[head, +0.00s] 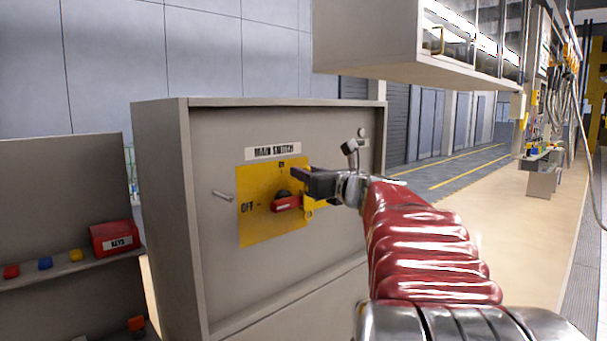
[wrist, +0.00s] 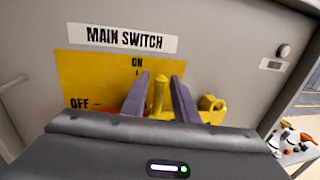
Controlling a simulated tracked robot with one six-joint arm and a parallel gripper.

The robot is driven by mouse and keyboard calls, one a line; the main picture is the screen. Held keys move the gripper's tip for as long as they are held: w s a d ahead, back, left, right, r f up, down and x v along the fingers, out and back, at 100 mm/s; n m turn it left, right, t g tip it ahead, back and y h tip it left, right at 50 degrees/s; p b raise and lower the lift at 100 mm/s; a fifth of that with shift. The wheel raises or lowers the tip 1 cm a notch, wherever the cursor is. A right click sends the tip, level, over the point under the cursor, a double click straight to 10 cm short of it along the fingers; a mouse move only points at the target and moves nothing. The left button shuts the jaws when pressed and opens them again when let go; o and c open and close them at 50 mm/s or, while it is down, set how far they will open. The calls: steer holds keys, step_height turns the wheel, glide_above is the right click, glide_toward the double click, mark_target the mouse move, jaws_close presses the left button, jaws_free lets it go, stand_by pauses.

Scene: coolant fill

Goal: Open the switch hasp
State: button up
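The main switch has a yellow plate (head: 257,222) on the grey cabinet front, with a red handle (head: 287,204) lying sideways toward the OFF mark. The yellow hasp (head: 309,206) is at the handle's right side, partly hidden by my gripper. In the wrist view an upright yellow hasp piece (wrist: 158,96) stands between the two fingers of my gripper (wrist: 161,78), with a gap visible on each side. A yellow lug with a hole (wrist: 211,105) is just right of the fingers. My gripper also shows in the head view (head: 305,182). The lower hasp is hidden by the gripper body.
A bar handle (head: 222,195) sticks out of the cabinet front at left. A shelf with a red KEYS box (head: 113,238) and small coloured blocks stands at left. A wall cabinet (head: 400,55) overhangs at upper right.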

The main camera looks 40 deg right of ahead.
jaws_close()
stand_by(0.4)
steer(key=shift+a+y, duration=0.15)
steer(key=shift+y, duration=0.15)
